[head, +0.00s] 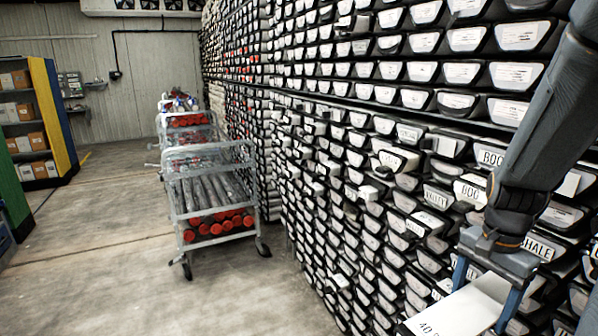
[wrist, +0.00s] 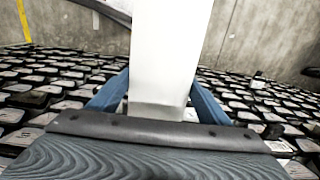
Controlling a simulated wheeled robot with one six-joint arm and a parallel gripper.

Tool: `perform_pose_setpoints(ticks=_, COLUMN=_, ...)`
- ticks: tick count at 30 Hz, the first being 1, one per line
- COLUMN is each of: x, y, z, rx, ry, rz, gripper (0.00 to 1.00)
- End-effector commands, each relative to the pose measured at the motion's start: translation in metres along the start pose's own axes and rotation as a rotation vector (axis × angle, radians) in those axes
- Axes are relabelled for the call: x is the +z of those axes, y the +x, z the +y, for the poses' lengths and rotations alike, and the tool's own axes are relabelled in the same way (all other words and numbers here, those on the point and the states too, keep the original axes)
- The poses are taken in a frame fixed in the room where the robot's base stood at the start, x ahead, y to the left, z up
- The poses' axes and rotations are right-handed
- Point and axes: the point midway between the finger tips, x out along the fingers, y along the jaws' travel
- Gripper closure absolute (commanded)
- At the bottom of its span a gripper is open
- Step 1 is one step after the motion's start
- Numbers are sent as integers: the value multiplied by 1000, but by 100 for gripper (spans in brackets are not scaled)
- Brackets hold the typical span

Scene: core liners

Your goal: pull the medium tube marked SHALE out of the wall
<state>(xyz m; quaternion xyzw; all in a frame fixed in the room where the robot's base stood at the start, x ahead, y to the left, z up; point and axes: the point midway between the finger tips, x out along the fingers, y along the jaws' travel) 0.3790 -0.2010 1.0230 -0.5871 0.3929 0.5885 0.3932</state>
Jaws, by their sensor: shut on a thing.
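My gripper (head: 484,298) is at the lower right of the head view, in front of the wall of tubes. Its two blue fingers are shut on a white tube (head: 462,312), which points out toward the lower left. The tube's end carries dark lettering, cut off by the frame edge, so I cannot read it whole. In the wrist view the white tube (wrist: 170,50) stands between the fingers (wrist: 158,98). A label reading "HALE" (head: 540,247), its first letter hidden, shows on the wall just behind my gripper. Whether the held tube still touches the wall is hidden.
Shelves (head: 38,120) stand far left. Floor between is clear.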

Motion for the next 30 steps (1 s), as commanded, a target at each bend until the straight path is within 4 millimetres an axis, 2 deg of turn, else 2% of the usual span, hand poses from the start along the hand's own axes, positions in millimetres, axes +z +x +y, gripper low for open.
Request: perform_pose_setpoints(ticks=30, x=58, y=-2, z=-1, rx=-4, ry=-3, rz=4, gripper=91)
